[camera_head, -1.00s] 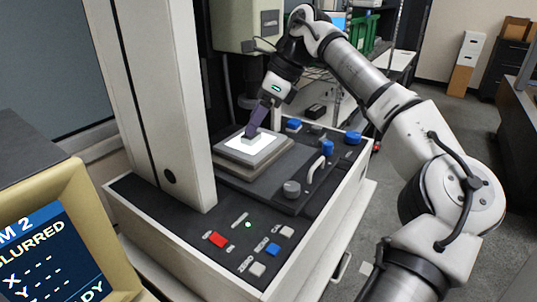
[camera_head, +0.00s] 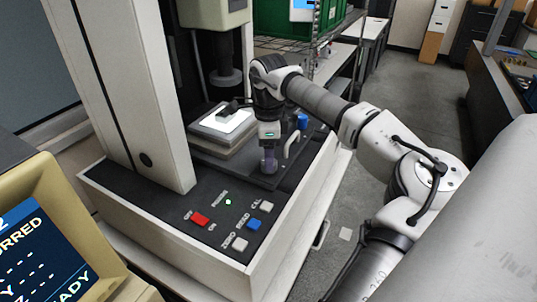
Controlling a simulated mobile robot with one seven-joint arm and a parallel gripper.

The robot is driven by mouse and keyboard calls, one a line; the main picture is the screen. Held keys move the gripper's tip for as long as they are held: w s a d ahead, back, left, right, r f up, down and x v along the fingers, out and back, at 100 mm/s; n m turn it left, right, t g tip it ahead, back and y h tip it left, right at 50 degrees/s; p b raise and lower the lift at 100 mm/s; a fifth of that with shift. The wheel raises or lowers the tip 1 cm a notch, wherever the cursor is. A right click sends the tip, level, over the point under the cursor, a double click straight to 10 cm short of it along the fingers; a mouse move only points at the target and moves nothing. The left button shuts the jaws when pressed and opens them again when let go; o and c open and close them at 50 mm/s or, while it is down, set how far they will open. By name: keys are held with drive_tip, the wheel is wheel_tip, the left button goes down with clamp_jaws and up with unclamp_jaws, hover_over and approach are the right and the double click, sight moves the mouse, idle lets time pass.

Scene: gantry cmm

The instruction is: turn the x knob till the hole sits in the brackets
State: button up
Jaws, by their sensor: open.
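My gripper (camera_head: 268,168) points down at the front corner of the stage base, where the grey knob stood in the earlier view. Its fingers hide that knob, and I cannot tell whether they touch it. A blue knob (camera_head: 302,121) stands farther back, right of the arm. The lit white plate (camera_head: 222,119) sits on the stage, with a small dark piece (camera_head: 233,107) at its far right edge. The hole and the brackets are too small or hidden to make out. No label shows which knob is x.
A pale handle (camera_head: 292,146) rises right of my gripper. The front panel has a red switch (camera_head: 199,219), a blue button (camera_head: 254,224), pale buttons and a green light (camera_head: 228,202). A screen (camera_head: 35,255) at left reads partly "RRED" and "ADY". The machine's column (camera_head: 135,90) stands at left.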

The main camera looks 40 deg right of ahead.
drive_tip(key=shift+f, duration=1.2)
drive_tip(key=c, duration=1)
